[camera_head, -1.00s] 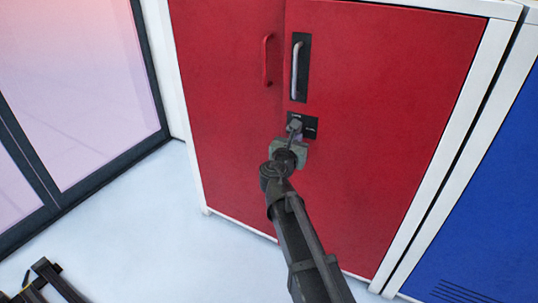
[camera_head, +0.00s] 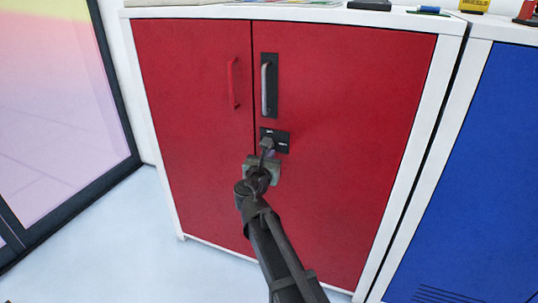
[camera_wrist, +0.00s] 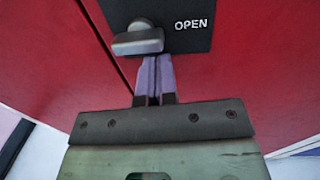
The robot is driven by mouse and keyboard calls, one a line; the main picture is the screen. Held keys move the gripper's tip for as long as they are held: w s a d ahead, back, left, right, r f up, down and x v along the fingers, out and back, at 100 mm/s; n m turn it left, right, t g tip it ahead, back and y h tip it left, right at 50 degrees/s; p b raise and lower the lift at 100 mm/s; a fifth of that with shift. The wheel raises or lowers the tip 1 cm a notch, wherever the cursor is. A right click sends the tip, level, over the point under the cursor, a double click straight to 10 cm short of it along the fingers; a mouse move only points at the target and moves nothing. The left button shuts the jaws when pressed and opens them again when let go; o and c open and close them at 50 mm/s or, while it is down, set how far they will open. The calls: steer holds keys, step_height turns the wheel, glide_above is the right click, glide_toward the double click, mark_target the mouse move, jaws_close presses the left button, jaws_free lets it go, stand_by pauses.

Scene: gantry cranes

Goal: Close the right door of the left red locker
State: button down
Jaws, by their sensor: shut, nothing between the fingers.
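The left red locker has a left door (camera_head: 195,130) with a red handle (camera_head: 233,83) and a right door (camera_head: 345,130) with a grey handle (camera_head: 265,85) on a black plate. The right door looks about flush with the left one, with a thin dark seam between them. Below its handle is a black lock plate (camera_head: 282,140) marked OPEN, with a grey knob that shows clearly in the wrist view (camera_wrist: 140,38). My gripper (camera_wrist: 154,78) is shut and empty, its tips just below the knob at the plate. I cannot tell if they touch.
A blue locker (camera_head: 470,180) stands close on the right. A glass door or window (camera_head: 60,110) with a dark frame is on the left. Small items, including a black one (camera_head: 370,5), lie on the locker top. Pale floor (camera_head: 110,240) is free at the front left.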

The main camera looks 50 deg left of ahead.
steer(key=s+a+v, duration=0.1)
steer(key=v, duration=1.1)
steer(key=shift+s+f, duration=0.1)
steer(key=shift+s, duration=0.05)
steer(key=w+d+f+m+g+h+p, duration=0.15)
steer(key=w+d+f+m+h, duration=0.25)
steer(key=d+m, duration=0.45)
steer(key=w+d+f+m+g+h+b, duration=0.1)
steer(key=w+d+f+m+g+h, duration=0.25)
steer(key=d+m, duration=0.5)
steer(key=w+d+f+m+g+h+p, duration=0.1)
steer(key=w+d+f+m+g+h, duration=0.2)
steer(key=d+m, duration=0.55)
steer(key=w+d+f+m+g+p, duration=0.15)
steer(key=d+m+g, duration=0.5)
steer(key=d, duration=1.45)
steer(key=w+d+m+g+p, duration=0.1)
steer(key=w+d+m+p, duration=0.1)
steer(key=d+m, duration=1.4)
steer(key=d+r+n+p, duration=0.2)
steer(key=r+p, duration=1.7)
steer(key=d+r+n+p, duration=0.2)
steer(key=r+n+p, duration=0.1)
steer(key=r+p, duration=1.6)
steer(key=shift+w+n+y, duration=0.15)
steer(key=shift+n+y, duration=0.15)
steer(key=shift+y, duration=0.05)
